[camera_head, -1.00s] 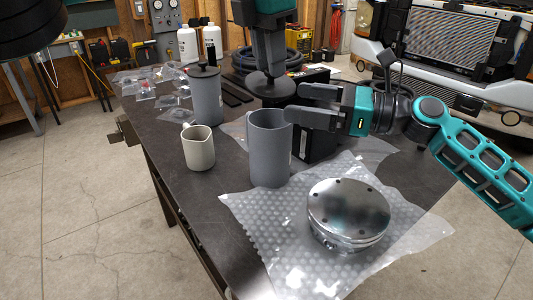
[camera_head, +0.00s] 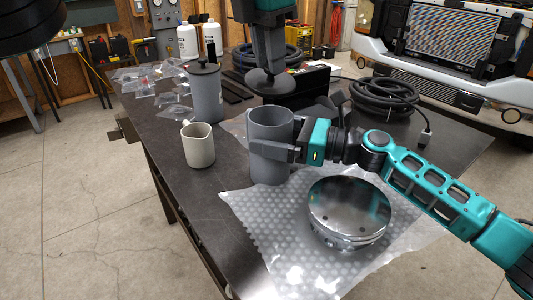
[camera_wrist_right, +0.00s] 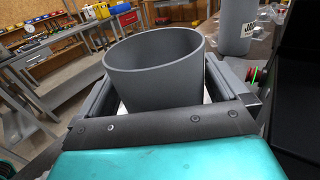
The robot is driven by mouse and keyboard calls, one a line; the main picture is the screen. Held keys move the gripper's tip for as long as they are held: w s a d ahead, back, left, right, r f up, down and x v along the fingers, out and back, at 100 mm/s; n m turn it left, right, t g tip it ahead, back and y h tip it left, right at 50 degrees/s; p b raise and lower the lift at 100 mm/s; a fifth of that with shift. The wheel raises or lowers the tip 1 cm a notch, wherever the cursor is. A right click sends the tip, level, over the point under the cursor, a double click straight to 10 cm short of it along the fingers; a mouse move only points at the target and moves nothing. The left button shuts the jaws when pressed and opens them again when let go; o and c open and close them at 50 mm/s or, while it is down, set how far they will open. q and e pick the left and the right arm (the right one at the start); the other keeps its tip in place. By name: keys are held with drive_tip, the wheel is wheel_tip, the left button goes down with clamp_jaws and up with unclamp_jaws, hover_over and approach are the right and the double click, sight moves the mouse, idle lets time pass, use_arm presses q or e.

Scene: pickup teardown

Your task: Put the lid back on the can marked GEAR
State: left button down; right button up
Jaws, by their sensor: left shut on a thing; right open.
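An open grey can (camera_head: 270,172) without a lid stands on the bench, its marking not visible. My right gripper (camera_head: 272,142) is open with its fingers on either side of this can's upper part; the can's open rim (camera_wrist_right: 155,60) also shows between the fingers in the right wrist view. My left gripper (camera_head: 267,66) is shut on a dark grey round lid (camera_head: 272,84), held level above the bench, behind and above the open can in the head view. A second grey can (camera_head: 206,98) has its lid with a knob on.
A small cream jug (camera_head: 198,150) stands left of the open can. A metal round part (camera_head: 348,208) lies on bubble wrap (camera_head: 250,225) in front. A coiled black cable (camera_head: 385,98) lies at the right rear. Small bags (camera_head: 140,82) lie at the far left.

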sight(266, 80)
drive_tip(key=shift+w+a, duration=0.2)
drive_tip(key=shift+a, duration=0.45)
drive_tip(key=shift+c, duration=0.2)
drive_tip(key=c, duration=1.1)
use_arm(q)
drive_tip(key=shift+w+a+f+g+h, duration=0.1)
drive_tip(key=shift+f+g+h, duration=0.35)
drive_tip(key=shift+f, duration=0.35)
drive_tip(key=shift+w+a+f+g+h, duration=0.1)
drive_tip(key=shift+f+g+h, duration=0.15)
drive_tip(key=shift+f+g, duration=0.45)
use_arm(e)
drive_tip(key=shift+c, duration=0.2)
use_arm(q)
drive_tip(key=shift+f, duration=0.1)
drive_tip(key=shift+f, duration=0.9)
drive_tip(key=shift+f, duration=0.6)
